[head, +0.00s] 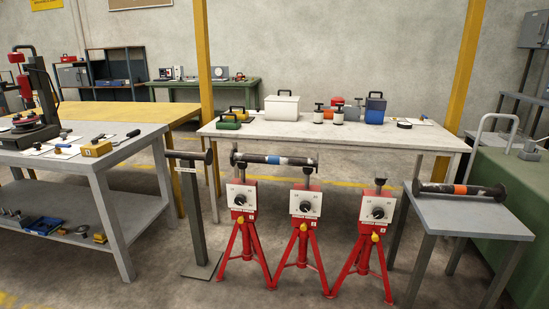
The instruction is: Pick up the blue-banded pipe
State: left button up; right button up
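A dark pipe (262,159) with flanged ends lies level across the tops of the left red stand (241,197) and the middle red stand (305,204). A second dark flanged pipe (442,188) with an orange band and pale patches lies on the small grey table (460,215) at the right. Neither of my grippers shows in the head view.
The right red stand (376,209) bears no pipe. A grey post (194,205) stands left of the stands. A long pale table (260,130) with boxes and cans is behind them. A grey workbench (105,155) fills the left, and a green machine (505,180) the right.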

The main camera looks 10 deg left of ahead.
aim_at(234, 156)
jog(key=i+j, duration=0.1)
jog(key=i, duration=0.6)
jog(key=i+j, duration=0.15)
jog(key=i, duration=0.55)
